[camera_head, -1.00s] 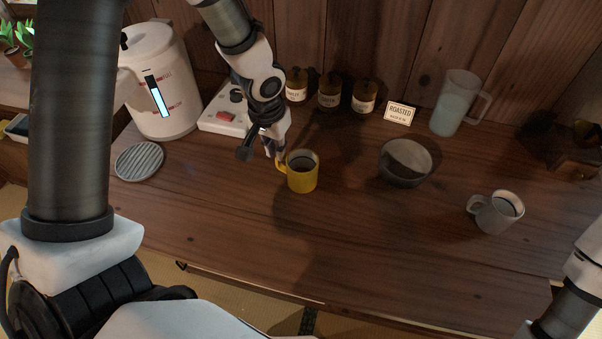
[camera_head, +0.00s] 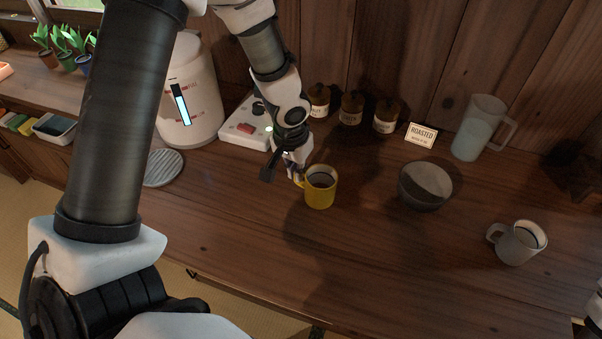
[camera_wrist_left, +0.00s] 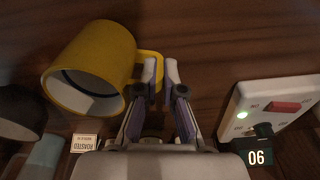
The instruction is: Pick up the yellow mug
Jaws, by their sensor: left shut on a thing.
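The yellow mug (camera_head: 320,190) is upright near the middle of the wooden counter in the head view, with dark contents or a dark inside. It also shows in the left wrist view (camera_wrist_left: 97,62), with its handle toward the fingers. My left gripper (camera_head: 295,172) is at the mug's left side, and its fingers (camera_wrist_left: 161,80) are shut on the handle. I cannot tell whether the mug's base touches the counter. Only a bit of my right arm shows at the right edge; its gripper is out of view.
A grey bowl (camera_head: 425,188) and a light mug (camera_head: 517,243) stand to the right. A pitcher (camera_head: 481,127), a "ROASTED" sign (camera_head: 421,134) and brown jars (camera_head: 352,108) are behind. A switch box (camera_head: 243,125), white kettle (camera_head: 191,100) and ridged disc (camera_head: 163,168) are left. The front counter is clear.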

